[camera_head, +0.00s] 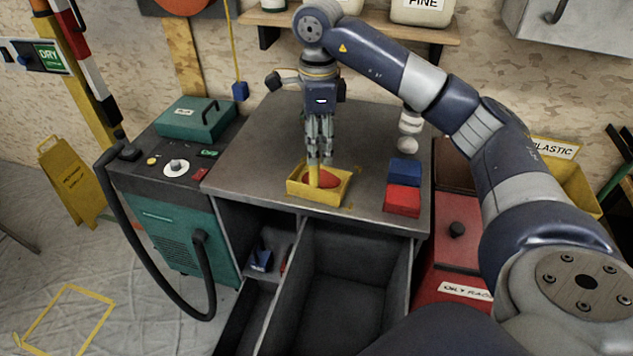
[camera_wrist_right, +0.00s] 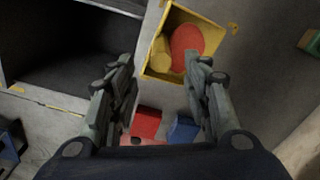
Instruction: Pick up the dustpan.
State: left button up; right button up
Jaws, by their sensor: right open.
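No object is plainly recognisable as the dustpan. A small blue item (camera_head: 261,261), perhaps the dustpan, lies in the left compartment under the bench top; its shape is unclear. My right gripper (camera_head: 320,160) points down over a yellow open box (camera_head: 318,199) on the bench, well above and to the right of that blue item. The box holds a red rounded thing (camera_wrist_right: 187,42) and a yellow cylinder (camera_wrist_right: 160,54). My left gripper is out of view.
Red (camera_head: 403,201) and blue (camera_head: 405,171) blocks sit on the bench (camera_head: 258,160) at right. A large open bin (camera_head: 345,282) lies below its front edge. A teal machine (camera_head: 175,235) with a black hose stands left. The bench's left half is clear.

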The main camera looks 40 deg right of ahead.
jog(key=shift+f, duration=0.25)
jog(key=f, duration=0.1)
jog(key=f+p, duration=0.1)
jog(key=f, duration=0.3)
jog(key=shift+w+a+p, duration=0.2)
jog(key=shift+w+p, duration=0.05)
jog(key=shift+p, duration=0.1)
jog(key=shift+c, duration=0.4)
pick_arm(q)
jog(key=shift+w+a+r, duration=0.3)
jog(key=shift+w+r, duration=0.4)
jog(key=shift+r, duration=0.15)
pick_arm(e)
grip_shut()
